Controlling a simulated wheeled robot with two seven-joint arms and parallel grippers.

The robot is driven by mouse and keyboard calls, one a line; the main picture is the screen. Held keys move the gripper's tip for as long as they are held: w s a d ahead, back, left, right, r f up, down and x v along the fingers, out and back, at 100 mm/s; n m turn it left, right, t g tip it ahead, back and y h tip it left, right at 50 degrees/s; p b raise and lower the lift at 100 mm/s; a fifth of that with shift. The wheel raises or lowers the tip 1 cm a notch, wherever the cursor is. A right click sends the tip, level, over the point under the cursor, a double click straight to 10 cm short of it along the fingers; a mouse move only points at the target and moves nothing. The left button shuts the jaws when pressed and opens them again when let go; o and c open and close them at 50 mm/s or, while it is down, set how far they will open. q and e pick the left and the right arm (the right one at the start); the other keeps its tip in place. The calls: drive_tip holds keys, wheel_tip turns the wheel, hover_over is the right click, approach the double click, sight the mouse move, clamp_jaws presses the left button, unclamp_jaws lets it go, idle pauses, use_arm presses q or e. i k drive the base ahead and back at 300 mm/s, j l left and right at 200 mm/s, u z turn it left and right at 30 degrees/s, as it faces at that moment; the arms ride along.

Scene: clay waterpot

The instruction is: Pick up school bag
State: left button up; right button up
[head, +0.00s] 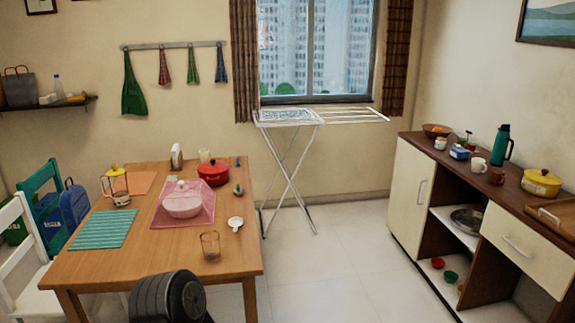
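A blue school bag (74,207) is at the left, beside the teal chair (45,180) and behind the table's left edge. It stands upright with a dark loop at its top. Its lower part is hidden by the chair and the table. I cannot tell whether it rests on the chair seat or hangs from it. Neither of my grippers is in view. A dark rounded part at the bottom edge looks like part of my own arm.
A white chair (22,250) stands front left. A drying rack (290,150) is behind. The floor between table and right cabinet is clear.

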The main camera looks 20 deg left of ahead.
sight(74, 204)
drive_tip(key=k+j+u, duration=0.1)
drive_tip(key=j, duration=0.5)
drive_tip(key=k+j+u, duration=0.1)
drive_tip(key=j, duration=0.5)
drive_tip(key=k+j+u, duration=0.1)
drive_tip(key=k+j, duration=0.15)
drive_tip(key=j, duration=0.4)
drive_tip(key=k+j+u, duration=0.1)
drive_tip(key=j, duration=0.5)
drive_tip(key=j+u, duration=0.1)
drive_tip(key=j, duration=0.55)
drive_tip(key=i+j, duration=0.1)
drive_tip(key=j, duration=0.25)
drive_tip(key=i+j+u, duration=0.15)
drive_tip(key=j, duration=0.2)
drive_tip(key=i+j, duration=0.1)
drive_tip(key=j, duration=0.3)
drive_tip(key=i+j+u, duration=0.15)
drive_tip(key=j, duration=0.15)
drive_tip(key=i+j, duration=0.1)
drive_tip(key=i, duration=0.2)
drive_tip(key=i+j, duration=0.15)
drive_tip(key=i, duration=0.2)
drive_tip(key=u, duration=0.05)
